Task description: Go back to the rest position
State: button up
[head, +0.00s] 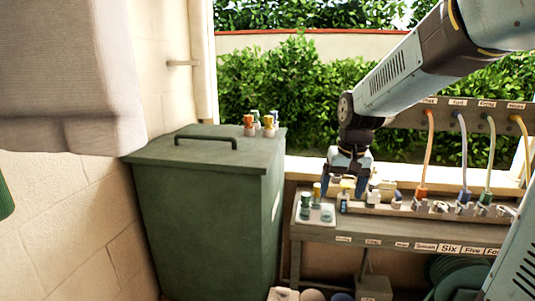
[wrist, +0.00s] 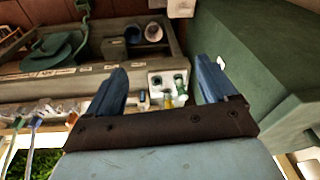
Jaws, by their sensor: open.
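My gripper (head: 347,186) hangs at the end of my arm over the left part of the grey bench, pointing down. In the wrist view my gripper (wrist: 163,82) shows two blue fingers wide apart with nothing held between them. Below and between the fingers is a small white tray (wrist: 156,78) with small bottles. In the head view this white tray (head: 301,215) stands at the bench's left end, holding green-capped and yellow-capped pieces, just left of my gripper. I cannot tell whether a finger touches anything there.
A dark green lidded bin (head: 205,215) stands left of the bench (head: 375,235), with several colored bottles (head: 260,125) on its lid. Hoses (head: 427,150) hang from a labelled rail to connectors at right. A coiled green hose (head: 455,272) lies below. A pale cloth (head: 70,75) hangs at upper left.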

jog(key=s+d+r+t, duration=0.1)
jog(key=s+d+r, duration=0.1)
jog(key=s, duration=0.7)
jog(key=s+d+r+t, duration=0.2)
jog(key=s+r, duration=0.2)
jog(key=s, duration=0.5)
jog(key=shift+s+d+n+t+h, duration=0.3)
jog(key=shift+d, duration=0.05)
